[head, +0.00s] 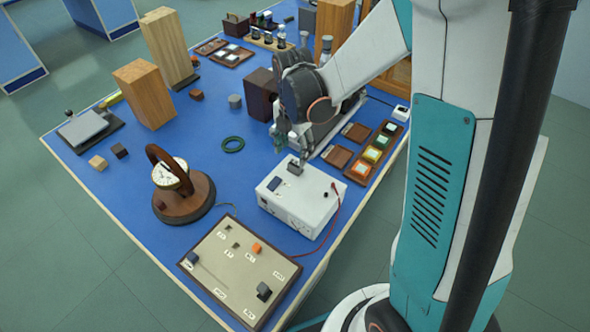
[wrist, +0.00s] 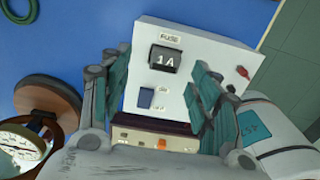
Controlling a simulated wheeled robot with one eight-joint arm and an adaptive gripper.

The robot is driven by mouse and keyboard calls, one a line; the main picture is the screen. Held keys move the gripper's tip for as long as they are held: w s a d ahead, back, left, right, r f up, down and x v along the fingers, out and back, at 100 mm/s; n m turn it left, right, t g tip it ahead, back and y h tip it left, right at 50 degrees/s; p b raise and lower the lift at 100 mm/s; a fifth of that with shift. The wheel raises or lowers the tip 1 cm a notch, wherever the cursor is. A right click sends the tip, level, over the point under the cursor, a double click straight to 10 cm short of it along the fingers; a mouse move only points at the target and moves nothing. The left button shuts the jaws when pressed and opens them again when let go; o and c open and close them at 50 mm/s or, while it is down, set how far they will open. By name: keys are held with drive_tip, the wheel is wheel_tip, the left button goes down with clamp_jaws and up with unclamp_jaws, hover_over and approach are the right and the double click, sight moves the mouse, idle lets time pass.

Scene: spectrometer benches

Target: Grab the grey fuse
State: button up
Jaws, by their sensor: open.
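The grey fuse (wrist: 164,60), a dark grey block marked "1A", sits on the white box (wrist: 205,50) beneath a label reading "FUSE". In the head view the fuse (head: 296,167) shows as a small grey block at the back of the top of the white box (head: 301,201). My gripper (wrist: 160,70) is open and empty, with one finger on each side of the fuse in the wrist view. In the head view my gripper (head: 296,144) hangs over the back of the box. I cannot tell how far the fingertips are above the fuse.
A dark blue switch (wrist: 146,97) and a red plug with a lead (head: 334,187) are on the box. A beige panel (head: 220,274) lies in front. A round gauge on a wooden stand (head: 183,204) is left. A tray of coloured blocks (head: 357,170) lies right.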

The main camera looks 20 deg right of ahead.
sight(295, 164)
drive_tip(key=shift+s+d+f+b, duration=0.15)
drive_tip(key=shift+f+b, duration=0.4)
drive_tip(key=shift+f, duration=0.8)
drive_tip(key=shift+s+a+f+b, duration=0.15)
drive_tip(key=shift+f+b, duration=0.4)
drive_tip(key=shift+f, duration=0.8)
drive_tip(key=shift+s+d, duration=0.1)
drive_tip(key=shift+r, duration=0.1)
drive_tip(key=shift+c, duration=0.6)
drive_tip(key=c, duration=1)
